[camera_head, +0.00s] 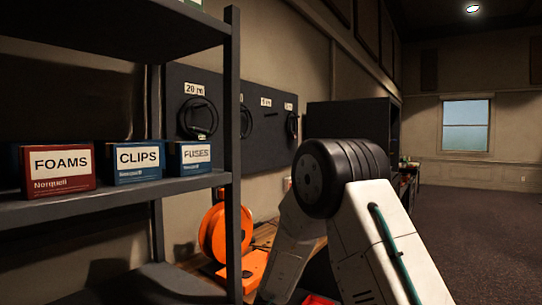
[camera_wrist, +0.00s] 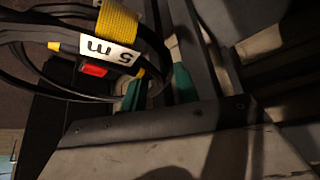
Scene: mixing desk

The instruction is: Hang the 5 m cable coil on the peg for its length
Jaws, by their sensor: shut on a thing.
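The black cable coil (camera_wrist: 150,55) is in the wrist view, with a yellow strap (camera_wrist: 118,20) and a white tag (camera_wrist: 105,48) reading 5 m, upside down. My gripper (camera_wrist: 157,88), with green finger pads, is shut on the coil near its edge. In the head view, my gripper and this coil are hidden behind my arm or out of frame. The dark peg board (camera_head: 222,88) hangs on the left wall. Its third label (camera_head: 265,102) seems to read 5 m, above a peg (camera_head: 270,114) with no coil on it.
A coil hangs under the 20 m label (camera_head: 195,89), another (camera_head: 292,126) at the board's right end. A shelf post (camera_head: 232,150) hides part of the board. The shelf holds FOAMS (camera_head: 58,170), CLIPS and FUSES boxes. An orange reel (camera_head: 222,235) stands below. Open carpet (camera_head: 480,220) lies right.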

